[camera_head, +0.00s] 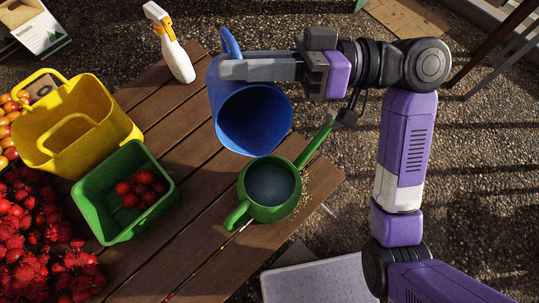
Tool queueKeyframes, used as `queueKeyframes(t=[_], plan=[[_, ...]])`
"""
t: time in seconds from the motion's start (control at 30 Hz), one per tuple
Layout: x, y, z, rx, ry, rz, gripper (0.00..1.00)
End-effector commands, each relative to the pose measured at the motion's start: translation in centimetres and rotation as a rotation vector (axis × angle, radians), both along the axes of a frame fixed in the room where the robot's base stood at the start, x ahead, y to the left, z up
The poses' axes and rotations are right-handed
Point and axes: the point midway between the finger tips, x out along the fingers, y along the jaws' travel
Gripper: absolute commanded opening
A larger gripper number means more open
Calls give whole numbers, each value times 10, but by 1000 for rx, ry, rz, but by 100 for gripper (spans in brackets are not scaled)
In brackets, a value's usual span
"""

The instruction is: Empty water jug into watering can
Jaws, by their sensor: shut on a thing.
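My gripper (236,69) is shut on the blue water jug (221,95), near its handle. The jug is tilted over, with its wide mouth facing the camera and its rim close above the green watering can. No stream of water can be made out between them. The green watering can (241,193) stands upright on the wooden table, just below and to the right of the jug. Its spout points to the upper right and its handle is at the lower left. Its round opening is dark, with what looks like water inside.
The slatted wooden table (200,200) carries a white and orange spray bottle (178,60), a yellow basket (95,103) and a green bin (125,225) with a few red fruits. Piles of red fruit (35,245) lie at the left. A light panel (315,283) is below the table's right edge.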

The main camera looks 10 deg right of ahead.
Motion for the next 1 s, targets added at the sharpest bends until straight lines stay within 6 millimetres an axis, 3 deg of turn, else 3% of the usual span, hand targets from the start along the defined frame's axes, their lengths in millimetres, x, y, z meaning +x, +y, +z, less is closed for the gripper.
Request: queueKeyframes(t=[0.33, 1.0], plan=[[18, 3, -13, -27, 159, 1, 0], [77, 13, -74, -106, 634, 0, 0]])
